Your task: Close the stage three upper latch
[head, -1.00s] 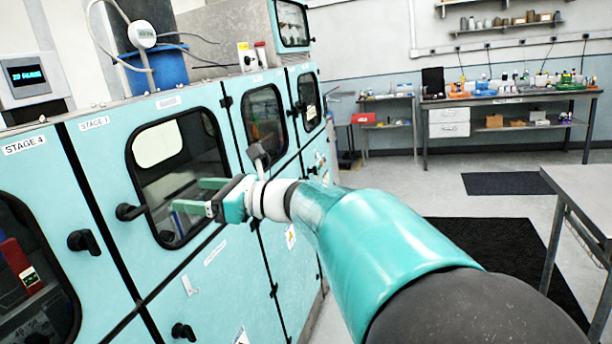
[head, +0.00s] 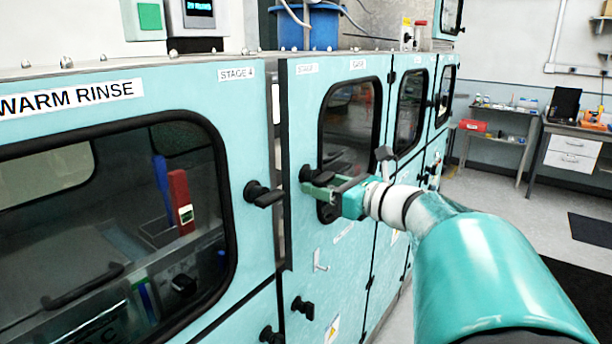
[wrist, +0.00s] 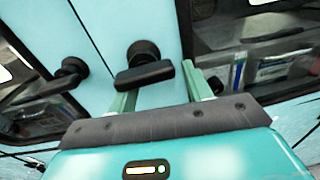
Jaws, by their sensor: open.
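The stage three upper latch is a black knob with a bar handle (head: 307,174) at the left edge of the turquoise stage three door (head: 300,120). A dark gap runs along that edge, and the door seems to stand slightly ajar. My gripper (head: 319,186) is open at the latch, partly covering it in the head view. In the wrist view, the latch handle (wrist: 145,75) lies across the space between my two green fingers (wrist: 158,82), roughly level. I cannot tell whether the fingers touch it.
The stage four latch (head: 263,194) is close on the left, beside a large window. A lower latch (head: 302,307) and a small white hook-shaped handle (head: 319,262) sit below. Windowed doors continue to the right. Open floor (head: 510,215) lies right of the machine.

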